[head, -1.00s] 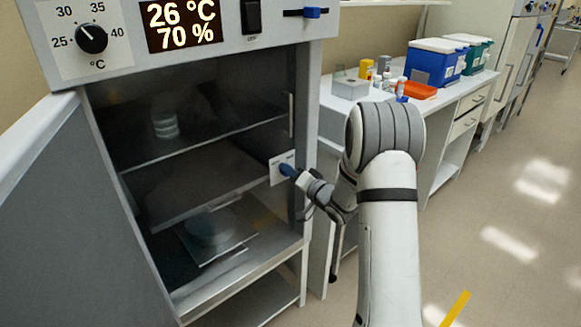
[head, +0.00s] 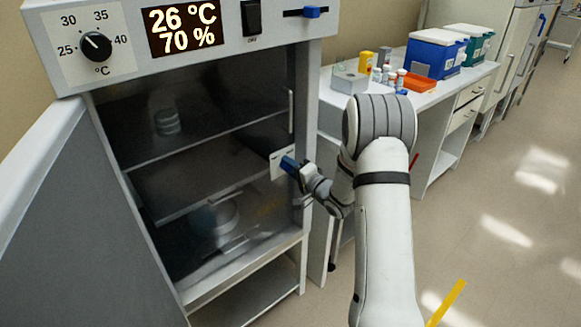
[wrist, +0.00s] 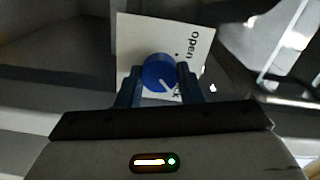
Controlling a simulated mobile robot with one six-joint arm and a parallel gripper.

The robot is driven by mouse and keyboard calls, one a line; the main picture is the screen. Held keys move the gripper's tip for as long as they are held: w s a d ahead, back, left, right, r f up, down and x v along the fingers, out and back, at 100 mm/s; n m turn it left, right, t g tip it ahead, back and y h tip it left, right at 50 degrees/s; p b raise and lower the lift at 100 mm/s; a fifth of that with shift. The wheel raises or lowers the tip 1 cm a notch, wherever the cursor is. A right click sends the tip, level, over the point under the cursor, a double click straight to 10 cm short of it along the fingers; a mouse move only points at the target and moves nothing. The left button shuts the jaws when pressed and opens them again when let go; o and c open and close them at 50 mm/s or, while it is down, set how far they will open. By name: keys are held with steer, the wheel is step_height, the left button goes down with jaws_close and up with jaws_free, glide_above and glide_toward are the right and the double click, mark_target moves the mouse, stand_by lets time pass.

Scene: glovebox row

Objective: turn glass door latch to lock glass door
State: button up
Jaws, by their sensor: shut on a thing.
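The glass door (head: 200,170) stands shut across the cabinet, with shelves showing through it. Its latch is a round blue knob (wrist: 158,70) with a white mark, on a white plate (wrist: 133,35) printed "open" and, partly hidden, a word ending in "ck". The mark points down and to the right in the wrist view, near that half-hidden word. My gripper (wrist: 158,75) has its blue fingers on both sides of the knob and is shut on it. In the head view my gripper (head: 291,165) reaches the plate (head: 277,161) at the door's right edge, and its fingers mostly hide the knob.
A grey outer door (head: 75,220) stands swung open at left. Above are a temperature dial (head: 95,46), a black switch (head: 251,17) and a blue slider (head: 311,12). A bench (head: 420,100) with coolers, bottles and an orange tray stands at right.

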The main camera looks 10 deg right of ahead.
steer(key=o, duration=1)
steer(key=shift+c, duration=0.2)
steer(key=v, duration=0.7)
steer(key=shift+s+d, duration=0.2)
steer(key=shift+s, duration=0.15)
